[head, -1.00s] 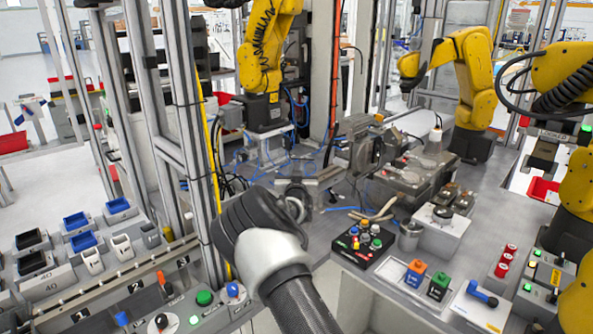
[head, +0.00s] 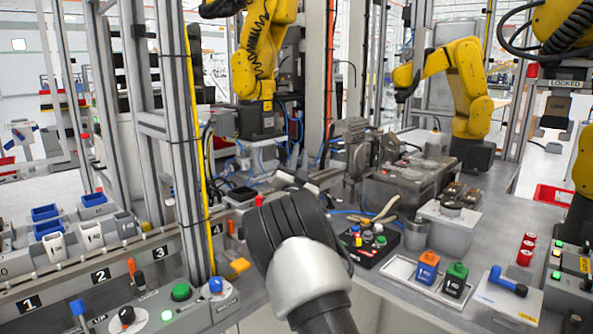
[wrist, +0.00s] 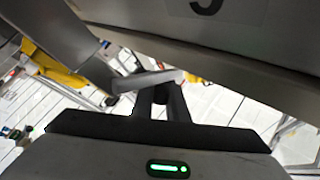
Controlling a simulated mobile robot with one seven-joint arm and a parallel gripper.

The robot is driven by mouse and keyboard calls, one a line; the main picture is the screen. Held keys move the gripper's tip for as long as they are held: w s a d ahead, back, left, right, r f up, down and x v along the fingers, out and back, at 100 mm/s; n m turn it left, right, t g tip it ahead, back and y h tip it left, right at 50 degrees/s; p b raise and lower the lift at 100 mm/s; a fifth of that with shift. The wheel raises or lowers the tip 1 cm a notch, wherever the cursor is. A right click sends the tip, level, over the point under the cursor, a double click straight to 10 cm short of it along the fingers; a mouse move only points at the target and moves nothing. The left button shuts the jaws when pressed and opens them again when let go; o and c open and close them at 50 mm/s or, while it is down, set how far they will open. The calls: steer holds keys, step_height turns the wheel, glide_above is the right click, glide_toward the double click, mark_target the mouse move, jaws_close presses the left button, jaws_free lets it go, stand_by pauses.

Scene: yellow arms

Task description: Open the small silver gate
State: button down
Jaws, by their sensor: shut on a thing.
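In the wrist view, my gripper (wrist: 161,92) has its two dark fingers close together around a thin silver bar (wrist: 128,84). The bar runs across the fingertips and joins a wider grey metal piece (wrist: 75,45) at the upper left. It looks like part of the small silver gate, but the whole gate does not show. In the head view, my dark and white arm fills the lower middle and hides my gripper and what it holds.
A grey panel with a dark number (wrist: 225,30) crosses the top of the wrist view, close to the fingers. In the head view, a control box with a green button (head: 181,292) stands left of my arm.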

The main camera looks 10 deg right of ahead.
steer(key=shift+s+d+r+m+h, duration=0.15)
steer(key=shift+s+m+h, duration=0.1)
steer(key=shift+m, duration=0.15)
steer(key=shift+s+d+r+m+h, duration=0.1)
steer(key=shift+m+h, duration=0.15)
steer(key=shift+m, duration=0.15)
steer(key=c, duration=1.7)
jaws_free()
steer(key=shift+c, duration=0.2)
step_height(320, 180, up, 10)
steer(key=p, duration=0.2)
steer(key=shift+d, duration=0.1)
